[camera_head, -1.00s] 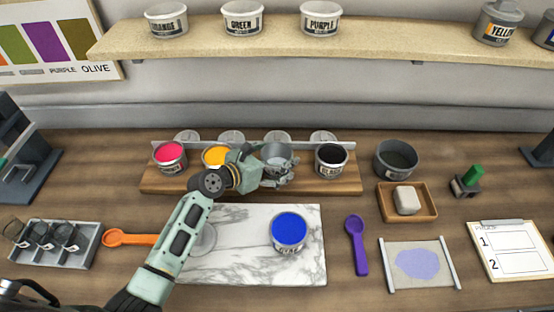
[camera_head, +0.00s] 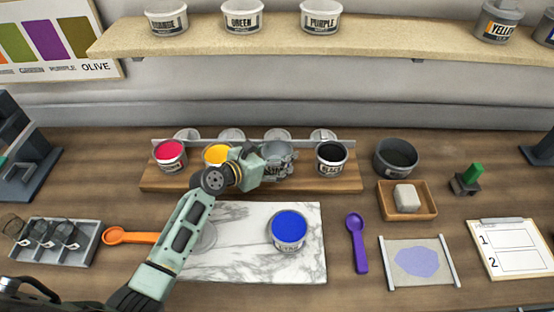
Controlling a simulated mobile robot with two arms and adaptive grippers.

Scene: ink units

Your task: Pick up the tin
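My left gripper (camera_head: 280,164) reaches in over the wooden rack (camera_head: 325,186), in front of a grey tin (camera_head: 277,147) in the third place. The gripper covers much of this tin, and whether its fingers touch or hold it cannot be made out. The rack also holds a tin of pink-red ink (camera_head: 169,152), a tin of yellow ink (camera_head: 216,153) partly behind my arm, and a tin of black ink (camera_head: 331,156). A tin of blue ink (camera_head: 288,228) stands open on the marble slab (camera_head: 250,265). My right gripper is not in view.
Lidded tins marked orange (camera_head: 166,18), green (camera_head: 242,16) and purple (camera_head: 320,17) stand on the shelf (camera_head: 270,48). A purple spoon (camera_head: 357,240) and orange spoon (camera_head: 128,237) flank the slab. A dark bowl (camera_head: 396,157) stands right of the rack.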

